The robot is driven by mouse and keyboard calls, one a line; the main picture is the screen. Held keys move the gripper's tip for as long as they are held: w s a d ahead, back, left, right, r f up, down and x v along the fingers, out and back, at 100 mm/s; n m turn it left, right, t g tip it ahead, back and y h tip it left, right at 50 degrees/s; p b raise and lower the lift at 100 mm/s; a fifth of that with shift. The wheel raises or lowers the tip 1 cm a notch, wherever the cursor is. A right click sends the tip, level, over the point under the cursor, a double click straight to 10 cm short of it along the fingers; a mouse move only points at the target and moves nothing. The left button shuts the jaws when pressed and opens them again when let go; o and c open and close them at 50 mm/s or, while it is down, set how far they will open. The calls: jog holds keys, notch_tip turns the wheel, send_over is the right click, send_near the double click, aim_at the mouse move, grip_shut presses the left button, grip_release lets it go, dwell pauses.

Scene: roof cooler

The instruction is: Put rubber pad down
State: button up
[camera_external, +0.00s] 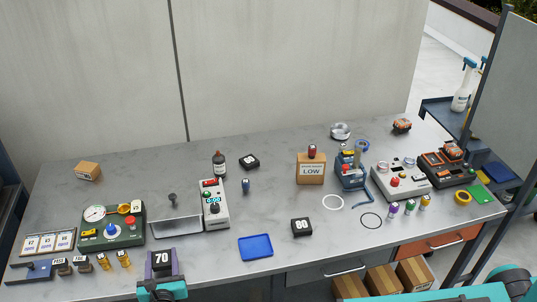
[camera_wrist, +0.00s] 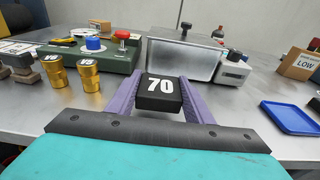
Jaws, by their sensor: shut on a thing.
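A black rubber pad marked 70 (camera_wrist: 159,94) sits between the two purple fingers of my gripper (camera_wrist: 160,100) in the wrist view. My gripper is shut on it. In the external view my gripper (camera_external: 162,268) and the 70 pad (camera_external: 161,258) are at the front edge of the grey table (camera_external: 215,270), left of the middle. I cannot tell whether the pad touches the table top. Another black pad marked 80 (camera_external: 301,227) lies on the table further right. A further black pad (camera_external: 249,161) lies at the back; its marking is too small to read.
A blue tray (camera_external: 256,247) lies right of my gripper. Brass weights (camera_external: 103,261) and a green gauge box (camera_external: 112,225) stand to the left. The table between tray and 80 pad is clear.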

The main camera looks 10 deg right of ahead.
aim_at(164, 265)
jog(key=shift+f+p, duration=0.5)
jog(key=shift+f, duration=0.8)
jog(key=shift+f, duration=0.15)
jog(key=o, duration=1.1)
jog(key=shift+s, duration=0.1)
jog(key=s+r+b, duration=0.1)
jog(key=s+b, duration=0.3)
jog(key=s, duration=0.9)
jog(key=shift+s+r, duration=0.3)
jog(key=shift+s, duration=0.05)
jog(key=shift+o, duration=0.5)
